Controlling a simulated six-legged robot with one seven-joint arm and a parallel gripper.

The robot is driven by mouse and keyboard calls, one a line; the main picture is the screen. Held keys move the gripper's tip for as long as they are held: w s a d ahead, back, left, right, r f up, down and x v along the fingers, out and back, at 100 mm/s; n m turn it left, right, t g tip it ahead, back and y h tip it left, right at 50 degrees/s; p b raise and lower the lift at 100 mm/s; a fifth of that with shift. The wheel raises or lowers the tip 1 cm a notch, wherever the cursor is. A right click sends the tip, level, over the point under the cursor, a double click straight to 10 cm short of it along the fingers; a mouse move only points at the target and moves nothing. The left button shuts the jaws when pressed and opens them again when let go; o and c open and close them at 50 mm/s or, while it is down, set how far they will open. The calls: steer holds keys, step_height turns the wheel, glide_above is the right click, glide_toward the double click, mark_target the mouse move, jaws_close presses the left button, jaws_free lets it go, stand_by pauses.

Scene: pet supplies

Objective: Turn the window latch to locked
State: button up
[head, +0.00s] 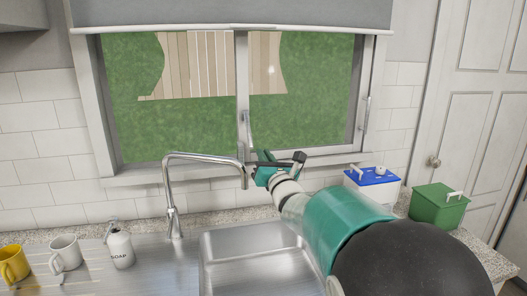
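The window (104,100) is behind the sink, with a white frame and a central upright. A pale latch handle (247,128) stands near vertical on the lower part of the central upright. A second slim handle (366,112) shows on the right side of the frame. My gripper (251,169) is below the latch, near the sill and beside the faucet's spout end. It appears apart from the latch. Its fingers are small and partly hidden by the gripper body, so whether they are open is unclear.
A tall curved faucet (172,190) stands left of my gripper, its spout end very close to it. The steel sink (225,262) lies below. Soap (120,250) and mugs (65,253) stand left. Blue-lidded (372,177) and green (438,209) boxes stand right. A shade (230,14) hangs above.

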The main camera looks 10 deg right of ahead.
steer(key=m, duration=0.1)
steer(key=r+m, duration=0.1)
steer(key=m+y, duration=0.1)
steer(key=shift+w+d+r+m, duration=0.15)
steer(key=shift+w+d+m, duration=0.1)
steer(key=shift+d+m, duration=0.15)
jaws_close()
steer(key=d+r+m+g+y, duration=0.1)
steer(key=d+r+m+y, duration=0.1)
steer(key=m, duration=0.7)
steer(key=d+r+m+g+y, duration=0.1)
steer(key=d+r+m+y, duration=0.15)
steer(key=m, duration=0.65)
steer(key=m+g+y, duration=0.2)
steer(key=m, duration=1.1)
glide_toward(248, 130)
steer(key=w+r, duration=0.3)
steer(key=w, duration=0.1)
steer(key=shift+w+a+f+h, duration=0.15)
steer(key=shift+w+a+f, duration=0.25)
steer(key=shift+a, duration=0.2)
steer(key=shift+w+a+f+h, duration=0.1)
steer(key=shift+w+a+f, duration=0.3)
steer(key=shift+a, duration=0.2)
